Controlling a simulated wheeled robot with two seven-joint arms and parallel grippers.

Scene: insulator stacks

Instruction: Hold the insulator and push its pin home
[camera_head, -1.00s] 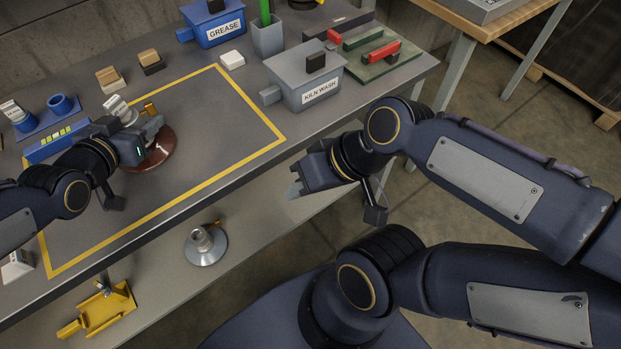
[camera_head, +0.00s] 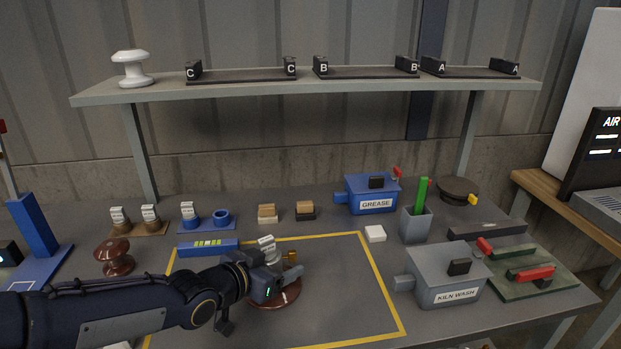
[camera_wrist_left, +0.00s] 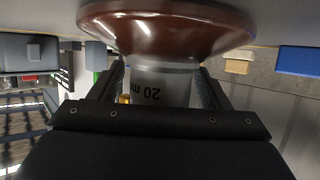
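The insulator (camera_head: 282,298) has a glossy brown disc and stands on the bench inside the yellow outline. My left gripper (camera_head: 277,272) is around its grey metal cap; the cap (camera_wrist_left: 165,85) shows between the two fingers in the left wrist view, marked "20 mm" upside down. The fingers appear closed against the cap's sides. A brass pin (camera_head: 291,257) sticks out by the cap on the right; its end (camera_wrist_left: 125,99) shows near one finger in the left wrist view. How deep the pin sits cannot be told. My right gripper is out of view.
Another brown insulator (camera_head: 114,257) stands left of the outline. A blue grease box (camera_head: 368,194), a grey kiln wash box (camera_head: 445,275) and a grey cup (camera_head: 416,226) stand right. A shelf (camera_head: 240,92) runs above. The outline's right part is clear.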

